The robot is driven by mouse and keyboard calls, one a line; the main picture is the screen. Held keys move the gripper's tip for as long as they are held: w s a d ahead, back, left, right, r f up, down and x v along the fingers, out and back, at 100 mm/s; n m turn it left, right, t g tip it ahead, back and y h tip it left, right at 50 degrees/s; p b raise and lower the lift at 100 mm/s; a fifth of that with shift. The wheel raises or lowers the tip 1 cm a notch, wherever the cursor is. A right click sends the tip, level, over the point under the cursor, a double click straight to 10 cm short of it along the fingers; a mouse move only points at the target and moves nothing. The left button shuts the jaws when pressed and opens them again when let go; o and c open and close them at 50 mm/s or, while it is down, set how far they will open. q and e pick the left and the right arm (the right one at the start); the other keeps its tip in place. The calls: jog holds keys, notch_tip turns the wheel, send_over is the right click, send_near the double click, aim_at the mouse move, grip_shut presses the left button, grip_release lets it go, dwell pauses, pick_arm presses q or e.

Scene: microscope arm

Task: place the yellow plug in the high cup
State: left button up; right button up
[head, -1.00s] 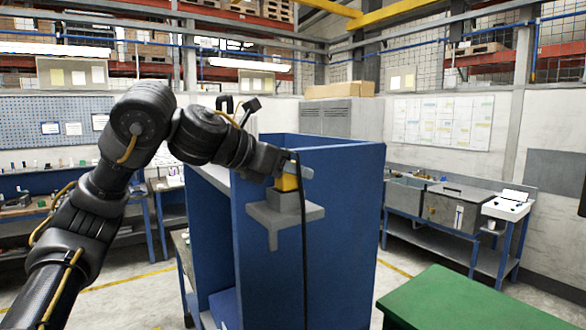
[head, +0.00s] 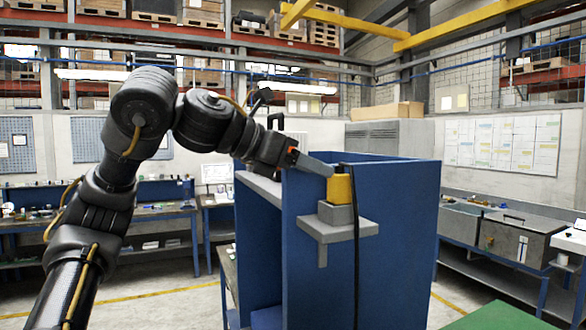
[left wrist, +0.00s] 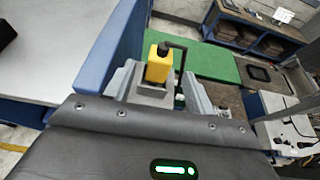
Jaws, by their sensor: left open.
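The yellow plug (head: 340,188) stands upright in the grey cup (head: 336,214) on a grey bracket fixed to the outside of the blue cabinet. A black cable hangs down in front of the bracket. My left gripper (head: 325,169) is open, its grey finger reaching the plug's upper left side in the head view. In the left wrist view the plug (left wrist: 158,64) shows beyond and between the two spread grey fingers, with the cup's grey top (left wrist: 151,91) under it. Whether a finger touches the plug I cannot tell. My right gripper is not in view.
The blue cabinet (head: 400,240) stands right behind the bracket, its walls rising above the plug. A green surface (head: 497,317) lies at the lower right. Workbenches (head: 500,262) stand along the walls.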

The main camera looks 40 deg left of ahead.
pick_arm(q)
jog(key=shift+v, duration=1.7)
